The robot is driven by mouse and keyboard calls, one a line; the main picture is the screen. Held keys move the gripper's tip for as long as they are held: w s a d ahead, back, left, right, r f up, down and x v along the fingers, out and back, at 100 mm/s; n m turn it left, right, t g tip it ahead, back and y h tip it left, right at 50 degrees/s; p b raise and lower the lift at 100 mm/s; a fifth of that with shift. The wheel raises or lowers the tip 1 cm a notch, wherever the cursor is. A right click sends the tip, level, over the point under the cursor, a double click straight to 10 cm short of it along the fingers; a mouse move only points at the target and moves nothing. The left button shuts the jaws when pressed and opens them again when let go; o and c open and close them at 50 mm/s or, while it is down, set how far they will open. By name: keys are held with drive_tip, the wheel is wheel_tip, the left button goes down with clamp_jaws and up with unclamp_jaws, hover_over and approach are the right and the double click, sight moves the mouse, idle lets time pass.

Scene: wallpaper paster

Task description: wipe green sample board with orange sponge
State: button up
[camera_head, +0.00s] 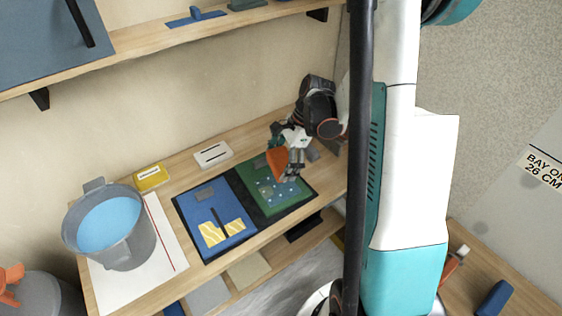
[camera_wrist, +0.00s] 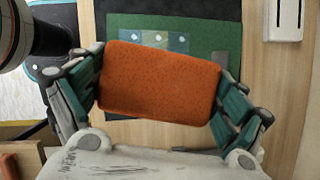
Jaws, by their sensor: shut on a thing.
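My gripper (camera_head: 293,163) is shut on the orange sponge (camera_head: 277,160) in the head view. In the wrist view the sponge (camera_wrist: 160,82) fills the space between the two fingers of my gripper (camera_wrist: 160,90). The green sample board (camera_head: 265,205) lies on the bench, on the right half of a dark mat, with several small light spots on it. My gripper and the sponge are over its far right part. In the wrist view the green board (camera_wrist: 205,32) shows beyond the sponge, which hides part of it. I cannot tell whether the sponge touches the board.
A blue board (camera_head: 205,205) with yellow patterned patches lies left of the green one. A grey bucket (camera_head: 122,255) of blue liquid stands on a white sheet (camera_head: 165,238) at the left. A yellow box (camera_head: 151,178) and a white block (camera_head: 213,154) lie behind. A shelf (camera_head: 130,55) overhangs the back.

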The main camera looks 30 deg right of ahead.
drive_tip(key=shift+f+b, duration=2.35)
drive_tip(key=shift+f, duration=0.6)
